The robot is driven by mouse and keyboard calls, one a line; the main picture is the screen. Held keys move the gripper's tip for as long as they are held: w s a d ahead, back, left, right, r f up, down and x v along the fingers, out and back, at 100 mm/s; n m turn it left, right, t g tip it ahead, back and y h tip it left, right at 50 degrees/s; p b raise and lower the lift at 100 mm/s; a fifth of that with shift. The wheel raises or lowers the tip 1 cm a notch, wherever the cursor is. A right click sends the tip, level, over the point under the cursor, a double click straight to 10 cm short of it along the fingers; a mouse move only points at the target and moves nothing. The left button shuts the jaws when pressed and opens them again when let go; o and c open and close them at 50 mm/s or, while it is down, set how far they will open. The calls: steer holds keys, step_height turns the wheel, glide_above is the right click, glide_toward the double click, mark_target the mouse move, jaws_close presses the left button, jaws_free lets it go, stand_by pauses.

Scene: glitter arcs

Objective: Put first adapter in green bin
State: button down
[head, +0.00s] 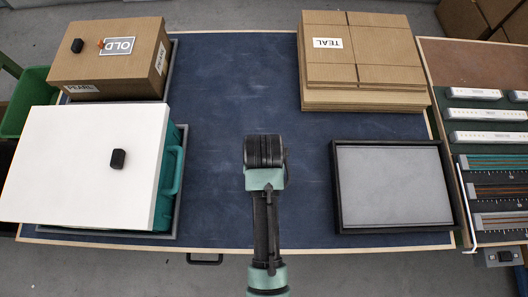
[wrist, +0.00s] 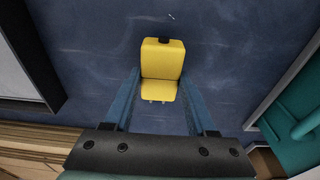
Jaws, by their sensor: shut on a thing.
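In the wrist view, my gripper (wrist: 160,82) is shut on a yellow adapter (wrist: 161,62), a blocky piece with a dark end and two small pins. It is between the blue fingers over the dark blue table top. In the head view, my arm's end hides both the fingers and the adapter. A green bin (head: 30,98) stands at the left edge, beyond the table's side and partly cut off by the picture and the boxes. Its inside is mostly hidden.
A teal case with a white lid (head: 75,165) and a cardboard box marked OLD (head: 105,75) stand between my arm and the bin, each with a black block on top. Flat cardboard (head: 360,60) and a grey tray (head: 392,230) are right. The table's middle (head: 235,80) is clear.

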steer(key=shift+f, duration=1.4)
steer(key=shift+f, duration=0.15)
steer(key=shift+c, duration=1)
jaws_free()
